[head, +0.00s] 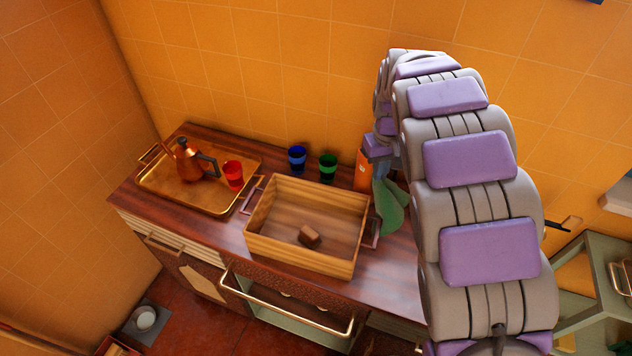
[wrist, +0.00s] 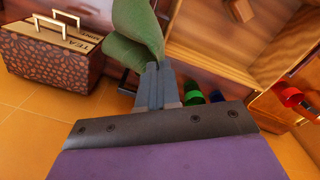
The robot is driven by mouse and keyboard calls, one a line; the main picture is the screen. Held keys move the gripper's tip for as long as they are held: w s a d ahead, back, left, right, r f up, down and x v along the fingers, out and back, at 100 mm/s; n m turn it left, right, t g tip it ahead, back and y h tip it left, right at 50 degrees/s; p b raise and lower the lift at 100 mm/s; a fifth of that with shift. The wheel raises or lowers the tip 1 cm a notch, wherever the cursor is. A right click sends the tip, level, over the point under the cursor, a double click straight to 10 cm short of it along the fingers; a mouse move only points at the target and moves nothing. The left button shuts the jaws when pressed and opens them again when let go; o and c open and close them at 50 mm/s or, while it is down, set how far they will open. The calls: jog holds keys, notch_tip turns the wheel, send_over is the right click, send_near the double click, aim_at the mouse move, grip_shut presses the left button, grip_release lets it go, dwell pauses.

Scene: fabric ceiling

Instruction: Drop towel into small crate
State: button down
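The green towel (head: 391,212) hangs from my gripper (wrist: 154,72), whose fingers are closed together on it. In the wrist view the towel (wrist: 134,50) spreads beyond the fingertips. In the head view my arm mostly hides the gripper. The small wooden crate (head: 262,212) stands on the sideboard, with a small brown block (head: 309,236) inside. The towel appears just right of the crate's right side, outside it. The crate (wrist: 215,63) also shows at the right of the wrist view.
A golden tray (head: 160,190) with a copper pot (head: 188,160) and red cup (head: 233,174) is left of the crate. Blue (head: 297,157) and green (head: 328,166) cups stand behind it. A tea box (wrist: 50,60) shows in the wrist view. A shelf (head: 590,270) is at right.

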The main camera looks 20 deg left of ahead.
jog(key=s+a+f+n+b, duration=0.1)
jog(key=s+a+n, duration=0.2)
jog(key=a, duration=0.4)
jog(key=s+a+f+n+b, duration=0.1)
jog(key=s+a+f+n, duration=0.2)
jog(key=a, duration=0.4)
jog(key=f, duration=0.1)
jog(key=f+b, duration=0.1)
jog(key=f, duration=0.1)
jog(key=f+b, duration=0.1)
jog(key=shift+s+a+f, duration=0.2)
jog(key=shift+s+a, duration=0.1)
jog(key=shift+a, duration=0.05)
jog(key=c, duration=1.3)
grip_release()
jog(key=shift+d+r, duration=0.1)
jog(key=shift+d, duration=0.3)
jog(key=o, duration=0.4)
jog(key=shift+a, duration=0.25)
jog(key=o, duration=0.4)
jog(key=shift+d, duration=0.15)
jog(key=o, duration=0.5)
